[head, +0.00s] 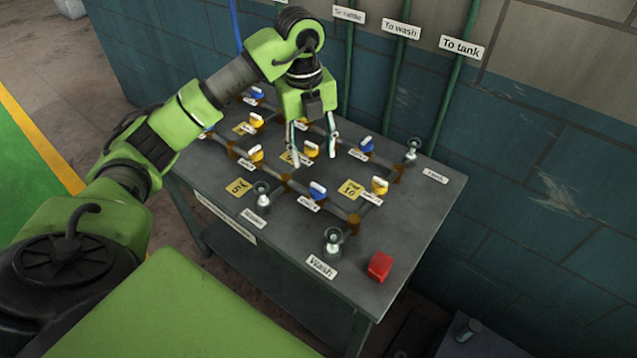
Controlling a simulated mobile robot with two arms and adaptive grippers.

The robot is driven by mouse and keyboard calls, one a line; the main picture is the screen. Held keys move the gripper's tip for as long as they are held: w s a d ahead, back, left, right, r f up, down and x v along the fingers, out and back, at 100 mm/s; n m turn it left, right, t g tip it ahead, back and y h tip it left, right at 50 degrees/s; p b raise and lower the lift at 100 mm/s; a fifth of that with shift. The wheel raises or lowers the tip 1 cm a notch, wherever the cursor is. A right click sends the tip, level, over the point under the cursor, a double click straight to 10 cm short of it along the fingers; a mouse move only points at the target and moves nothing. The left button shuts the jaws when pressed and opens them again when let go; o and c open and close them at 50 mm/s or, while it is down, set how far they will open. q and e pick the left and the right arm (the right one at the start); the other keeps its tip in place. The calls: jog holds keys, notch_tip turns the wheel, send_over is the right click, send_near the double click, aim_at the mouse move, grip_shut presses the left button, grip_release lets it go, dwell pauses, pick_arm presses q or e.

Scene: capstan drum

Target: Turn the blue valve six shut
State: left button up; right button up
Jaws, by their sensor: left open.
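Several small valves with blue or yellow handles sit on a pipe grid on the grey table. Blue handles show at the front (318,190), at the right (366,144) and at the back (257,92). Yellow handles show in the middle (311,149), at the left (256,154) and at the right front (379,186). I cannot read a tag for six. My left gripper (314,148) is open and points down, its fingers either side of the middle yellow handle in the picture. I cannot tell its height above it or whether it touches. My right gripper is out of view.
The table (405,240) has a red block (379,266) and a Wash label (321,267) at its front right. Yellow number tags, one reading 10 (349,189), lie among the pipes. Green pipes (455,95) run up the tiled wall behind.

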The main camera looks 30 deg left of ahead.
aim_at(317, 187)
pick_arm(q)
jog(key=f+p, duration=0.1)
jog(key=f, duration=0.7)
jog(key=f+p, duration=0.1)
jog(key=f, duration=0.3)
jog(key=shift+w+d+p, duration=0.3)
jog(key=shift+w, duration=0.1)
jog(key=c, duration=1.1)
